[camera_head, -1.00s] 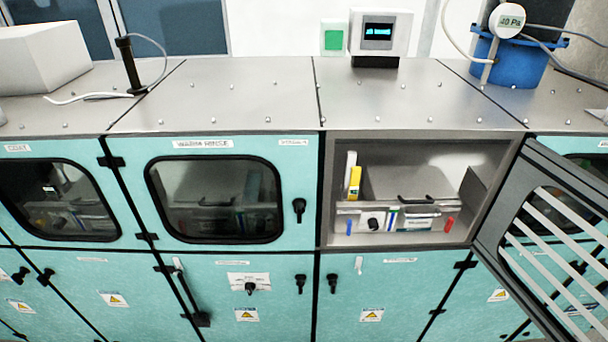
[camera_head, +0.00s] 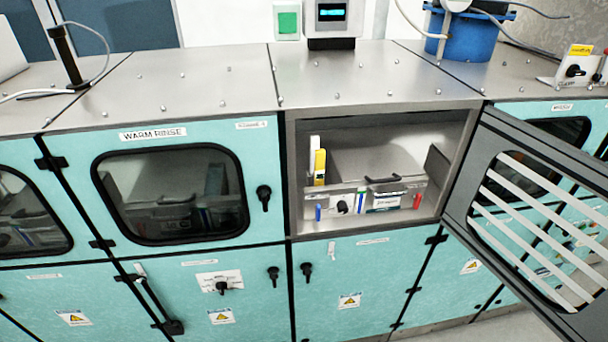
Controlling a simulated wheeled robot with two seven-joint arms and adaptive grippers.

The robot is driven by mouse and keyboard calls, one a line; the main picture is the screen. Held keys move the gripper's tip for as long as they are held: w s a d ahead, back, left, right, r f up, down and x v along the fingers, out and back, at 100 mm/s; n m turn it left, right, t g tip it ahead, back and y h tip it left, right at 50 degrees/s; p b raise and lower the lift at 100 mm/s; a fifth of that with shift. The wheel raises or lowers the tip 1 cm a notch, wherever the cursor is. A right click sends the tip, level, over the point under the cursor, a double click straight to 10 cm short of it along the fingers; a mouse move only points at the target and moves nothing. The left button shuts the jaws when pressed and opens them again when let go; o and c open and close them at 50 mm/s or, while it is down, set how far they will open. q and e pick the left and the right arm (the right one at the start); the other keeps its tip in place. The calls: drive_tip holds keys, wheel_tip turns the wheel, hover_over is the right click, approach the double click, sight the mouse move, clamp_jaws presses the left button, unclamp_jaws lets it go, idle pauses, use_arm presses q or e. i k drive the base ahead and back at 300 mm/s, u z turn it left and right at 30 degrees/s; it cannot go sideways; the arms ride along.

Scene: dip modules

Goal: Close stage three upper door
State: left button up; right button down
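An upper door (camera_head: 465,210) with a dark grey frame and a slatted window stands wide open on the right side of an upper compartment (camera_head: 440,125). It is hinged at the compartment's right edge and swings out toward me. I cannot read a stage number on it. Inside the open compartment are a metal tank with a black handle (camera_head: 382,180), a yellow and white item (camera_head: 319,167) and a front panel with a black knob, blue and red parts. Neither of my grippers is in view.
The warm rinse door (camera_head: 258,160) to the left is shut, with a black latch. Lower teal doors (camera_head: 375,290) are shut. A display box (camera_head: 332,40), a blue bucket (camera_head: 470,38) and a small control box (camera_head: 578,68) stand on the metal top. Floor shows at the lower right.

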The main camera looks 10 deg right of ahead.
sight(499, 133)
drive_tip(key=u, duration=1.65)
drive_tip(key=k, duration=1.1)
drive_tip(key=z, duration=2.55)
